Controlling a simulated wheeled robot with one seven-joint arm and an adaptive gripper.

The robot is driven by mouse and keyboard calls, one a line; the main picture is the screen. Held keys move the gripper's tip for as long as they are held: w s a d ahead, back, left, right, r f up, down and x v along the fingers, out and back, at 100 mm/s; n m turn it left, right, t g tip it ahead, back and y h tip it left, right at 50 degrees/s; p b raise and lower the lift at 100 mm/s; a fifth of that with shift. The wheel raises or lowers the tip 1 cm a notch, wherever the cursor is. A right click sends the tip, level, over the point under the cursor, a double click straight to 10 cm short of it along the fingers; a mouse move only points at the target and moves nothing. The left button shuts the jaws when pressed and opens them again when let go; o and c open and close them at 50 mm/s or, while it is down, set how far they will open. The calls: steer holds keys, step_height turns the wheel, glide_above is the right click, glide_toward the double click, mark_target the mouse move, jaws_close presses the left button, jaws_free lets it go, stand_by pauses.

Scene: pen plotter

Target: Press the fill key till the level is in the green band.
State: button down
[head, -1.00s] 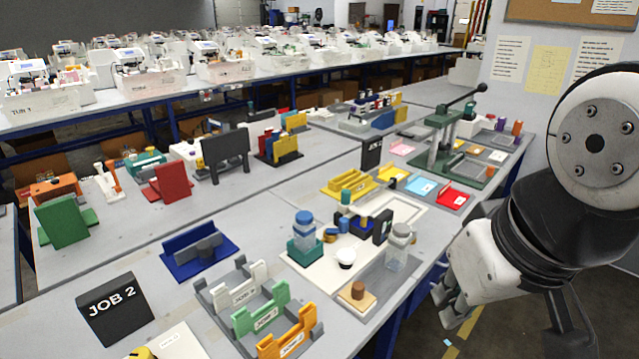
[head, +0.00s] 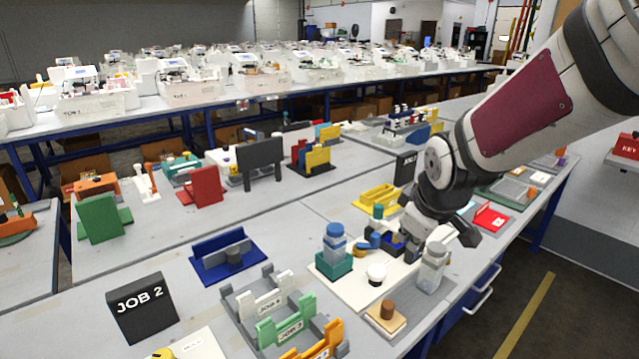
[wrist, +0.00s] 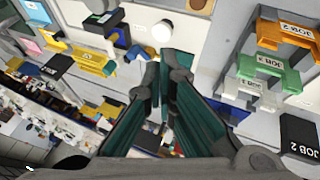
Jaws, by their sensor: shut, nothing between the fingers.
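My gripper (head: 445,232) hangs over the right side of the white plotter plate (head: 345,285). Its fingers (wrist: 165,75) are shut and empty in the wrist view. A white round knob (head: 376,273) stands on the plate, left of and nearer than the gripper; it also shows in the wrist view (wrist: 162,31) beyond the fingertips. A dark block with a blue part (head: 394,242) and a black upright panel (head: 412,250) stand close by, partly hidden by my gripper. I cannot make out a key marking, a level or a green band.
A blue-capped bottle (head: 335,238) stands in a teal holder (head: 334,264). A clear bottle (head: 432,268) stands right beside my gripper. A brown knob on a tan block (head: 386,313) is in front. JOB trays (head: 285,325) and a black JOB 2 sign (head: 141,307) stand at front left.

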mark_target(375, 272)
steer(key=w+f+n+t+y, duration=0.1)
steer(key=w+f+n, duration=0.1)
steer(key=w+f, duration=0.3)
steer(key=w+a+f+n+t+y+b, duration=0.1)
steer(key=w+f, duration=0.4)
steer(key=w, duration=0.5)
steer(key=shift+a+n+t+y, duration=0.15)
steer(key=shift+n+t+y, duration=0.25)
steer(key=shift+n+y, duration=0.25)
step_height(375, 272, down, 9)
steer(key=b, duration=0.6)
steer(key=shift+r, duration=0.1)
steer(key=shift+b, duration=0.3)
steer(key=shift+f, duration=0.4)
steer(key=shift+f+b, duration=0.7)
stand_by(0.8)
stand_by(0.4)
steer(key=shift+r+p, duration=0.9)
steer(key=shift+r, duration=0.25)
